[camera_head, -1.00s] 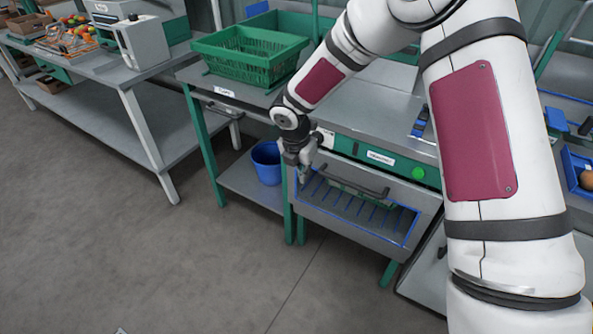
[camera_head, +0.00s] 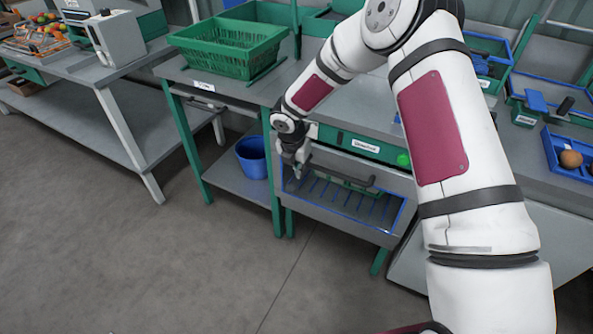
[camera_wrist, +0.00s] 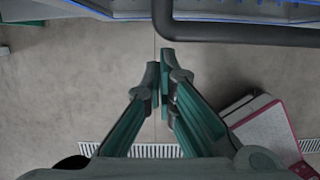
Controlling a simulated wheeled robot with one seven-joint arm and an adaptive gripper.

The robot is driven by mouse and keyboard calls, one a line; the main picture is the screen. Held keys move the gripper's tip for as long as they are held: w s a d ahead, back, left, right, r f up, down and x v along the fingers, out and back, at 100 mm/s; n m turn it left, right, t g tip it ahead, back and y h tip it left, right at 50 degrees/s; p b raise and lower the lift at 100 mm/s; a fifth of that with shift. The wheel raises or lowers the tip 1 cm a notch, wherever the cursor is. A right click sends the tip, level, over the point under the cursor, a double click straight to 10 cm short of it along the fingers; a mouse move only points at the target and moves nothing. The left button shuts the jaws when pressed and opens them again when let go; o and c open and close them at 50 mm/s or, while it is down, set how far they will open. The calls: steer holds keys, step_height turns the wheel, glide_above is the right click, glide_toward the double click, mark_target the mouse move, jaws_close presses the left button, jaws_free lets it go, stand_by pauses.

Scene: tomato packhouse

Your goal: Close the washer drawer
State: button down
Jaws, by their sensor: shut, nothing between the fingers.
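The washer drawer (camera_head: 345,225) is a grey unit with a blue-rimmed, slatted part and a dark bar handle (camera_head: 350,177), below the washer's green labelled panel (camera_head: 366,147). My gripper (camera_head: 295,172) is at the handle's left end. In the wrist view, my gripper (camera_wrist: 160,72) is shut and empty, its fingertips just below the bent end of the handle (camera_wrist: 240,34). The drawer's blue slats (camera_wrist: 230,12) show along the top edge. Whether a finger touches the handle cannot be told.
A blue bucket (camera_head: 252,158) stands on the low shelf left of the drawer. A green basket (camera_head: 228,48) sits on the counter above. My arm covers part of the counter at right. The floor (camera_head: 200,265) in front is clear.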

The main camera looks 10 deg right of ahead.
steer(key=shift+w+d+b, duration=0.6)
steer(key=shift+w+d, duration=0.3)
steer(key=shift+w, duration=0.3)
